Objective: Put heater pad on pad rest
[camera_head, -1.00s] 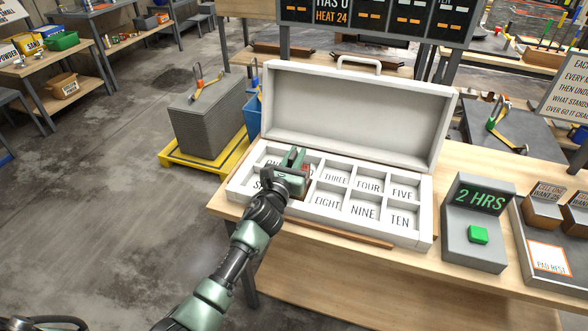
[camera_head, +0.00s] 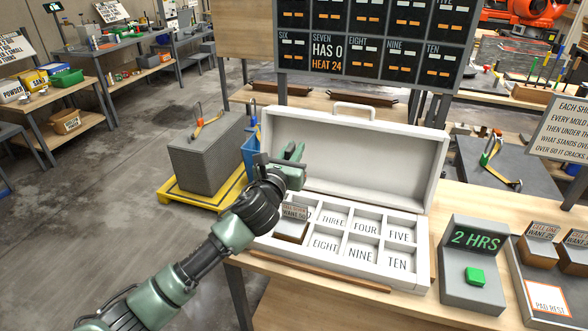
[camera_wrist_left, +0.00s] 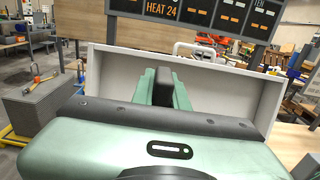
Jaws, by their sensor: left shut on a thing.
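My left gripper (camera_head: 290,165) is raised above the left part of the white case, near its open lid. It is shut on a dark piece, the heater pad, which shows as a black block (camera_wrist_left: 163,87) between the green fingers in the left wrist view. Most of the pad is hidden by the gripper. The pad rest (camera_head: 545,298) is a white, orange-edged label on the grey tray at the far right, with nothing on it. My right gripper is not in view.
The white case (camera_head: 424,250) has numbered cells; a brown labelled block (camera_head: 291,229) sits in a front-left cell. A grey timer box (camera_head: 473,270) reading 2 HRS stands between case and tray. Brown blocks (camera_head: 537,250) stand behind the pad rest. The board (camera_head: 375,40) hangs behind.

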